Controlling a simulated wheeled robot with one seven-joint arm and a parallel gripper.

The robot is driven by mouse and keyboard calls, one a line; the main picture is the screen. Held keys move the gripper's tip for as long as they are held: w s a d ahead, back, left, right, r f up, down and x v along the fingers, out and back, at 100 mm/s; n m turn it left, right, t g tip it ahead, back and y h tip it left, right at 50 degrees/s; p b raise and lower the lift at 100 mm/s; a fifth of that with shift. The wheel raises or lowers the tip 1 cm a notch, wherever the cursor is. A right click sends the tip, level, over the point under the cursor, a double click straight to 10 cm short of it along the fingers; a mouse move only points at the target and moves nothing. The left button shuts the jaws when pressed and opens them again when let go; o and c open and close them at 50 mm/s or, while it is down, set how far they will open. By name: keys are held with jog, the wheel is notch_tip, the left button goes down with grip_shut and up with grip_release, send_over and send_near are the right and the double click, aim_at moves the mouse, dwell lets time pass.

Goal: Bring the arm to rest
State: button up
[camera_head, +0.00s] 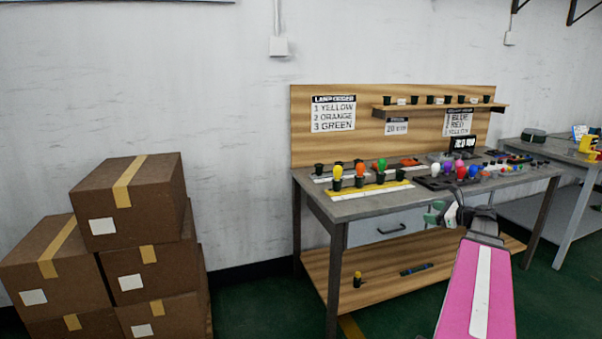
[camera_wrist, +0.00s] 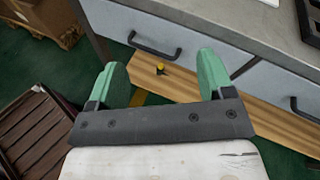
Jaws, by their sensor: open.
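My gripper (camera_head: 436,212) is at the front edge of the workbench, at the end of my pink arm, in the head view. In the wrist view its two green fingers (camera_wrist: 163,82) stand wide apart with nothing between them. Behind them are the bench's drawer fronts and the lower wooden shelf. My arm reaches in from the lower right of the head view.
The workbench (camera_head: 350,208) carries coloured lamps in dark sockets on its top. A drawer (camera_head: 385,229) sits under the top. A small yellow-topped piece (camera_head: 357,279) stands on the lower shelf (camera_head: 385,292). Stacked cardboard boxes (camera_head: 155,225) stand at the left.

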jog(key=s+a+f+n+g+h, duration=0.1)
jog(key=s+a+f+n+g, duration=0.3)
jog(key=a+f, duration=0.45)
jog(key=s+a+f+n+g+h, duration=0.1)
jog(key=a+f+n+g+h, duration=0.15)
jog(key=a+f+n, duration=0.65)
jog(key=s+a+f+n+g+h, duration=0.2)
jog(key=s+a+n+h, duration=0.1)
jog(key=s+a+n, duration=0.2)
jog(key=s+a+f+n+g+h, duration=0.3)
jog(key=s+a+n, duration=0.3)
jog(key=a, duration=0.1)
jog(key=shift+s+a+f+n, duration=0.2)
jog(key=shift+a+f+n, duration=0.1)
jog(key=shift+a+n, duration=0.1)
